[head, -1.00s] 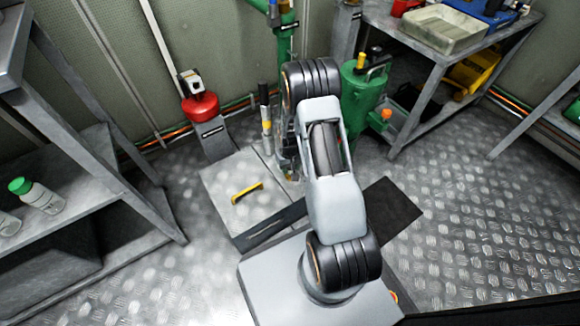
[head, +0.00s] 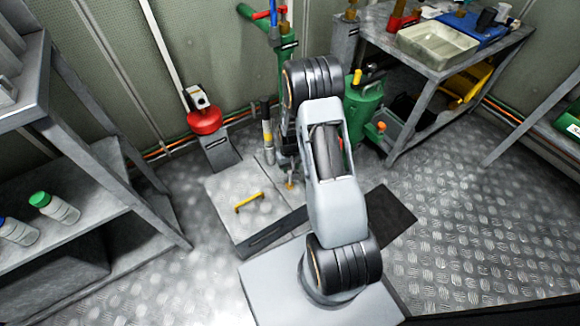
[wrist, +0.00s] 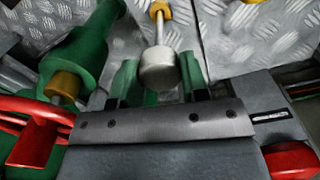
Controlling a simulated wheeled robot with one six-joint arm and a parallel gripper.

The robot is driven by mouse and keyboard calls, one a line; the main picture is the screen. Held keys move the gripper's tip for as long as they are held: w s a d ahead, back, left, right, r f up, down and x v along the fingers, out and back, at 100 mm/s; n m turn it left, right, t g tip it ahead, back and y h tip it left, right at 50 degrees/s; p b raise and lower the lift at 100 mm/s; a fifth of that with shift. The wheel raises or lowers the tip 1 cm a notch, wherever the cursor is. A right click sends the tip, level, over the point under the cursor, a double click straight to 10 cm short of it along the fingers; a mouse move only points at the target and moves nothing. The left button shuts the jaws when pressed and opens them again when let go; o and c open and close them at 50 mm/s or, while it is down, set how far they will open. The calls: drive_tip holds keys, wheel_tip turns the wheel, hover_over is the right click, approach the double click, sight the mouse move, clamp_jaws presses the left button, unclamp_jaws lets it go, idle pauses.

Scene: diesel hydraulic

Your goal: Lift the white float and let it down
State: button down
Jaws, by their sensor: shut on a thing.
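The white float (wrist: 158,72) shows in the wrist view as a pale grey-white cylinder on a thin metal rod with a yellow-orange fitting (wrist: 160,11) at its far end. My gripper (wrist: 157,82) has a green finger on each side of the float and is shut on it. In the head view my gripper is low over the floor hatch area, mostly hidden behind my own arm. I cannot make out the float there. How far the float is raised is not clear.
A green pipe with a brass fitting (wrist: 66,85) and a red handwheel (wrist: 38,140) are close to the left of my gripper. A green tank (head: 364,108), a workbench (head: 455,65) and a red-topped post (head: 206,122) stand around. A yellow handle (head: 249,202) lies on the floor plate.

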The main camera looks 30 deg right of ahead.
drive_tip(key=shift+f, duration=0.1)
drive_tip(key=c, duration=0.6)
unclamp_jaws()
wheel_tip(320, 180, up, 14)
drive_tip(key=p, duration=0.5)
drive_tip(key=shift+f, duration=0.1)
